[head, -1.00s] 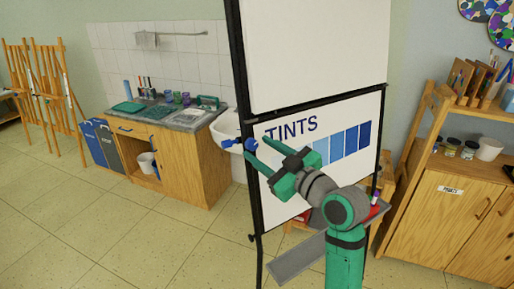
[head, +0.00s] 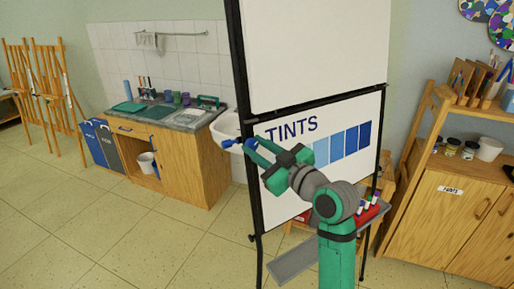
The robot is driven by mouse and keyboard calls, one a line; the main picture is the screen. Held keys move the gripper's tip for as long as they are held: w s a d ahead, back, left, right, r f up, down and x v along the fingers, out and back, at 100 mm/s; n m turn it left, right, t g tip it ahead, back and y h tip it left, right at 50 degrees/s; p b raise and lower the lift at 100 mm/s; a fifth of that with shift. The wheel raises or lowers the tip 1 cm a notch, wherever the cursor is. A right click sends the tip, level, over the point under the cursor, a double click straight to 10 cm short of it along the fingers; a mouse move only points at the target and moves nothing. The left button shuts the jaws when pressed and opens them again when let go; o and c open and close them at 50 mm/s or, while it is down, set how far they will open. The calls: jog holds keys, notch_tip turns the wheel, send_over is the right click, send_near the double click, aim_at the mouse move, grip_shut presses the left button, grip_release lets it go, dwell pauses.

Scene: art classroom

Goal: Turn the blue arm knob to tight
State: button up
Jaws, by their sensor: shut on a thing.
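My gripper (head: 252,147) reaches in from the right, across the chart. Its fingers are shut on the right-hand part of the knob and partly hide it. I cannot read any tight marking at this size.
A grey tray (head: 292,262) runs low along the stand, with markers (head: 369,203) at its right. A sink cabinet (head: 165,165) stands behind at left. A wooden shelf unit (head: 455,200) stands at right. Open floor lies at front left.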

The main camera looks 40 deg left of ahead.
jog(key=m+t, duration=0.1)
jog(key=m, duration=0.3)
jog(key=m+t, duration=0.1)
jog(key=m, duration=0.2)
jog(key=shift+s+f+m+h, duration=0.15)
jog(key=shift+m+h, duration=0.15)
jog(key=shift+m, duration=0.1)
jog(key=m+t+h, duration=0.1)
jog(key=m, duration=0.5)
jog(key=shift+a, duration=0.1)
jog(key=m, duration=0.3)
jog(key=m+t+h, duration=0.1)
jog(key=m, duration=0.3)
jog(key=shift+s+h, duration=0.1)
jog(key=shift+h, duration=0.2)
jog(key=m+h, duration=0.1)
jog(key=m, duration=0.5)
jog(key=shift+r, duration=0.2)
jog(key=o, duration=1.1)
jog(key=shift+c, duration=0.2)
